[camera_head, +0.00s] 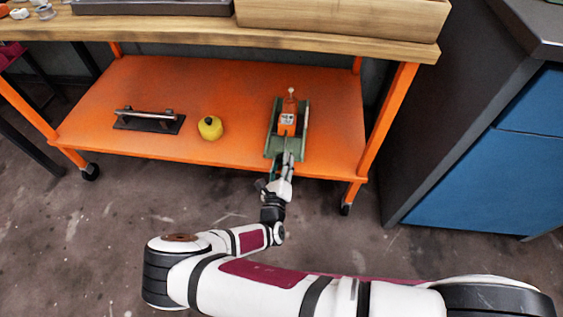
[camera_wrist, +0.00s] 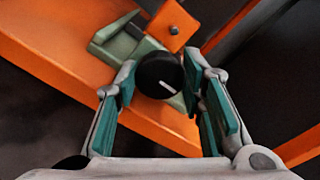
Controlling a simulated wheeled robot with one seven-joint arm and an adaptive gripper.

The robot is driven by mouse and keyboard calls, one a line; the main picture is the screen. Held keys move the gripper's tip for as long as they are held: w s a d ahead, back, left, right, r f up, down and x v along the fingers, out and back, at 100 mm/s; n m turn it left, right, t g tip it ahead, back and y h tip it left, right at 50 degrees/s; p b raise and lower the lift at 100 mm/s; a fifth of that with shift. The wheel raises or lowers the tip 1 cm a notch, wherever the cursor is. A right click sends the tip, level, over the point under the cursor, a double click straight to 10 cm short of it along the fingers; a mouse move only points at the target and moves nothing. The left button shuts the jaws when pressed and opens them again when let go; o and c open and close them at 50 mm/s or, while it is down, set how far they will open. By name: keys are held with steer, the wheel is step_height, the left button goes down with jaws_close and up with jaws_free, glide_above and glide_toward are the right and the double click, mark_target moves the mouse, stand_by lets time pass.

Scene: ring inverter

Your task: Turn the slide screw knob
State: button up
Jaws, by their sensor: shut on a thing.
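The round black slide screw knob (camera_wrist: 152,72) has a short white mark on its face, tilted in the wrist view. It sits at the near end of the green slide base (camera_head: 271,148), which also shows in the wrist view (camera_wrist: 117,46). An orange block (camera_head: 288,118) with a pale label stands on the base; its near part shows in the wrist view (camera_wrist: 172,25). My gripper (camera_wrist: 161,82) is shut on the knob, with one teal-padded finger on each side. In the head view my gripper (camera_head: 287,166) is at the base's near end, and the knob is hidden.
The slide base lies on an orange shelf (camera_head: 180,95) under a wooden worktop (camera_head: 190,35). A yellow round object (camera_head: 210,128) and a dark plate with a bar handle (camera_head: 148,121) lie to the left. An orange table leg (camera_head: 388,130) and a blue cabinet (camera_head: 490,170) stand at right.

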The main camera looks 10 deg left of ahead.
steer(key=shift+s+f, duration=0.1)
steer(key=o, duration=1.1)
steer(key=shift+o, duration=0.2)
steer(key=s, duration=0.8)
steer(key=shift+a, duration=0.15)
